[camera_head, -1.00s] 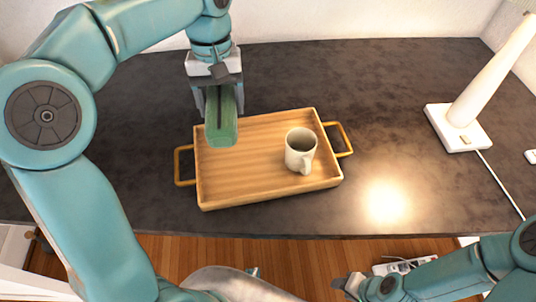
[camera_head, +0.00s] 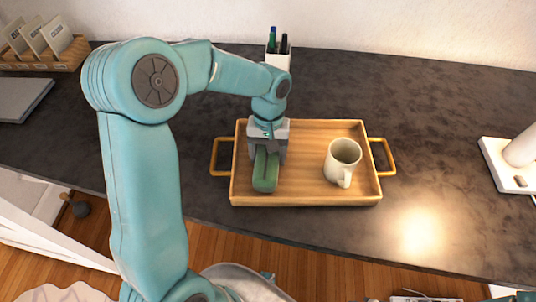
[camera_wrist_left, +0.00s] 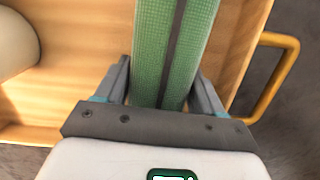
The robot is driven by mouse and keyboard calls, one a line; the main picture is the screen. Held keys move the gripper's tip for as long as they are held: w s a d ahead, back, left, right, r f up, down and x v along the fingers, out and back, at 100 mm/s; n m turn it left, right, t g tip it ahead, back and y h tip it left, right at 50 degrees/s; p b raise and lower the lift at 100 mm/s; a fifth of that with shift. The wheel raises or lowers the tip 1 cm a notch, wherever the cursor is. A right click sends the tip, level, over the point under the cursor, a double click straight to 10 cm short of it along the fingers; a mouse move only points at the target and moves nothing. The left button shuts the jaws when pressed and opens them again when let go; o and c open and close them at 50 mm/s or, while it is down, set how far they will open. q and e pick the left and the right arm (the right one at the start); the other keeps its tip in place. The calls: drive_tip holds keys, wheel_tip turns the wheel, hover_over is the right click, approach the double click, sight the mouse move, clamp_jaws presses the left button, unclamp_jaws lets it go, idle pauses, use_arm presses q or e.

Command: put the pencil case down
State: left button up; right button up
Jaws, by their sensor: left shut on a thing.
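The green pencil case (camera_head: 265,172) with a dark zip strip is in my left gripper (camera_head: 267,150), over the left part of the wooden tray (camera_head: 300,197). In the left wrist view the case (camera_wrist_left: 150,50) runs between the two fingers of the left gripper (camera_wrist_left: 160,85), which are shut on it. The case is low over the tray floor; I cannot tell whether it touches it. My right gripper is not in view.
A pale mug (camera_head: 342,160) stands in the right part of the tray, apart from the case. A pen holder (camera_head: 278,58) is at the back by the wall. A white lamp base (camera_head: 510,165) stands at right. The bare dark desk (camera_head: 440,110) lies between tray and lamp.

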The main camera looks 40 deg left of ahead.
use_arm(q)
drive_tip(key=shift+f, duration=0.35)
drive_tip(key=shift+r, duration=0.1)
drive_tip(key=shift+f, duration=0.25)
drive_tip(key=o, duration=1.2)
drive_tip(key=shift+c, duration=0.2)
drive_tip(key=shift+r, duration=0.1)
drive_tip(key=shift+r, duration=0.15)
drive_tip(key=r, duration=0.4)
drive_tip(key=w+r+p, duration=0.1)
drive_tip(key=r, duration=0.3)
drive_tip(key=a+r, duration=0.1)
drive_tip(key=r, duration=0.3)
drive_tip(key=shift+w, duration=0.25)
